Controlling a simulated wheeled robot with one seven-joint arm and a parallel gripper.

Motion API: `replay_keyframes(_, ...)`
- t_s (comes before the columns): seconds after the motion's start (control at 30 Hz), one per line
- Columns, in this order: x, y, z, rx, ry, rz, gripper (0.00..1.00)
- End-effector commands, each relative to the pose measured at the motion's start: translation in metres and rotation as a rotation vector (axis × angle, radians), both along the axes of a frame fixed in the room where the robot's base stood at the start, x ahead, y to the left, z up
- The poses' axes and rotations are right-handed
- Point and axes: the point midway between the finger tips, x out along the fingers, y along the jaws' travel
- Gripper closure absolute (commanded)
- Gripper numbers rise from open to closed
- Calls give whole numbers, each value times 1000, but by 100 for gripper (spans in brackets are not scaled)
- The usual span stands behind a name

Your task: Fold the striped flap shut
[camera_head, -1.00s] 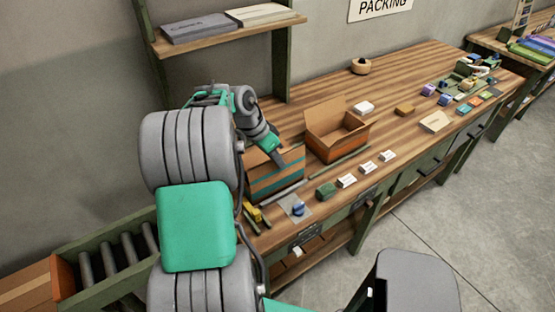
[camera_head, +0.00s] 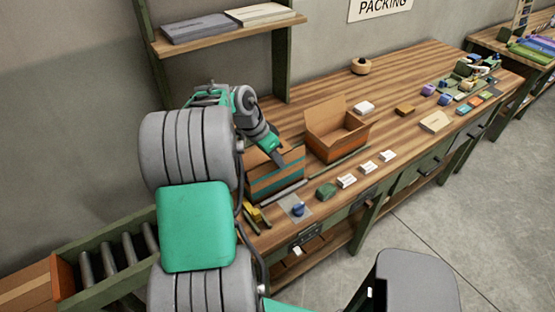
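A cardboard box with a teal stripe (camera_head: 276,181) stands on the near left part of the wooden bench. My gripper (camera_head: 279,163) points down at the top of this box, at or just inside its opening. My arm hides the box's left and back parts, so I cannot make out how its flaps lie. The fingers are too small to tell whether they are apart or together, or whether they touch the box.
An open cardboard box (camera_head: 337,130) stands just right of the striped one. Several white cards, a green item (camera_head: 326,190) and a blue item on a grey pad (camera_head: 297,209) lie along the front edge. A yellow tool (camera_head: 254,214) lies left. A shelf (camera_head: 228,34) hangs behind.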

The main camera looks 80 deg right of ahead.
Motion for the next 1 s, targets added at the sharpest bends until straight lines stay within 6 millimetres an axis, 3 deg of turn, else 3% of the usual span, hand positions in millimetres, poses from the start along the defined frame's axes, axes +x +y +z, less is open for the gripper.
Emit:
replay_keyframes(0.43,5,-4,7,62,70,1,100)
replay_keyframes(1.0,15,-15,-7,247,286,1,100)
